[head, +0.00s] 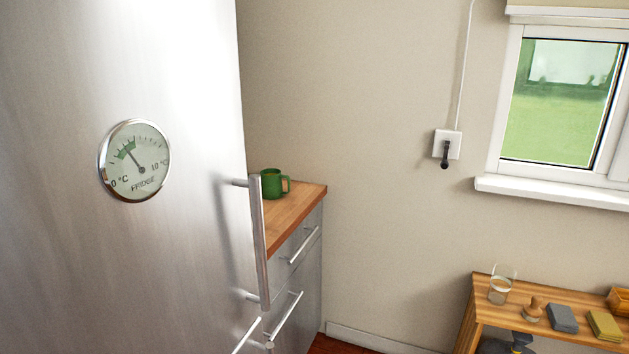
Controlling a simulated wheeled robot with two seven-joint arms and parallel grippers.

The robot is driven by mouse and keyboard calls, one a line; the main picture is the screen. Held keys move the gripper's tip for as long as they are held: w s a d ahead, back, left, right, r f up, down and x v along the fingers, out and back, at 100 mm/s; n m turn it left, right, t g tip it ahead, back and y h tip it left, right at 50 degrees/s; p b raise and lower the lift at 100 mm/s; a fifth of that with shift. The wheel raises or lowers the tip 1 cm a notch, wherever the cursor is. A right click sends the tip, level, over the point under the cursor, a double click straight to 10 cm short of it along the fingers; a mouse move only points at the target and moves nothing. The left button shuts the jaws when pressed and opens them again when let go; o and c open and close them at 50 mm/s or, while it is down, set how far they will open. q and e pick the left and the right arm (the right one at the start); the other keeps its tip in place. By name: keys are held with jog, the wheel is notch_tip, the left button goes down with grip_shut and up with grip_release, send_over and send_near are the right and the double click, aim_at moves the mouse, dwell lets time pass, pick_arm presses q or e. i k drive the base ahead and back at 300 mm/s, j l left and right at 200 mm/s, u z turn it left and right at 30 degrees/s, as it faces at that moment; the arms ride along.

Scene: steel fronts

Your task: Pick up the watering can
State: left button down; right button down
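I cannot make out a watering can for certain in the head view. A dark grey-blue object with a bit of yellow (520,342) shows under the wooden bench at the bottom right. It is cut off by the picture's lower edge, and I cannot tell what it is. A green mug (271,184) with a handle stands on the wooden counter behind the fridge. Neither of my grippers is in view.
A steel fridge (190,260) with a dial fills the left, its upright handle (260,245) sticking out. Steel drawers (305,265) stand beyond it. The wooden bench (483,292) holds a glass (500,290), a wooden stamp-like piece (532,311) and sponges (563,318). A window (560,100) is above.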

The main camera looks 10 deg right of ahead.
aim_at(271, 183)
jog(key=i+l+u, duration=0.2)
jog(key=l+u, duration=0.3)
jog(key=l, duration=0.5)
jog(key=l+u, duration=0.5)
jog(key=l, duration=0.5)
jog(key=i+l+u, duration=0.35)
jog(key=l, duration=0.3)
jog(key=i+l+u, duration=0.2)
jog(key=i+l, duration=0.05)
jog(key=l, duration=0.1)
